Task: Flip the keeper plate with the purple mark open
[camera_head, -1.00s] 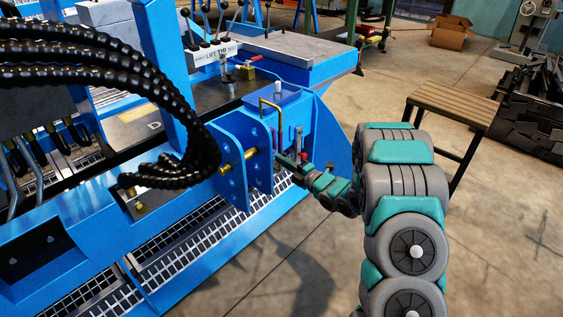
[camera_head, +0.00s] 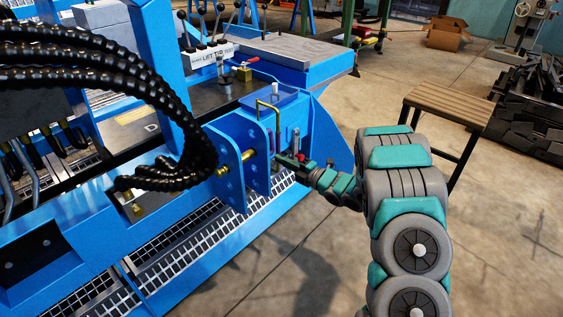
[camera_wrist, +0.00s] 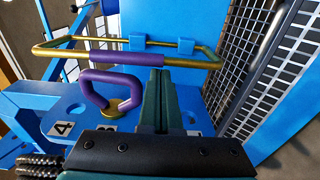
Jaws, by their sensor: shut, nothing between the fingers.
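In the wrist view a brass rod loop with a purple sleeve (camera_wrist: 122,57) is held by small blue blocks on a blue wall. Below it a bent purple handle (camera_wrist: 107,90) with a brass foot stands over a blue plate (camera_wrist: 75,115) with number labels. I cannot tell which purple part belongs to the keeper plate. My gripper (camera_wrist: 160,75) is shut and empty; its fingertips are close to the purple sleeve, to the right of the purple handle. Contact cannot be told. In the head view my gripper (camera_head: 283,160) is beside the blue machine's end, and its tips are small.
Blue bracket plates (camera_head: 229,172) with a brass pin stand left of my gripper. Thick black hoses (camera_head: 110,75) hang over the machine. A metal grating (camera_wrist: 284,70) is at right in the wrist view. A wooden-topped stool (camera_head: 449,104) stands behind my arm. Open floor lies in front.

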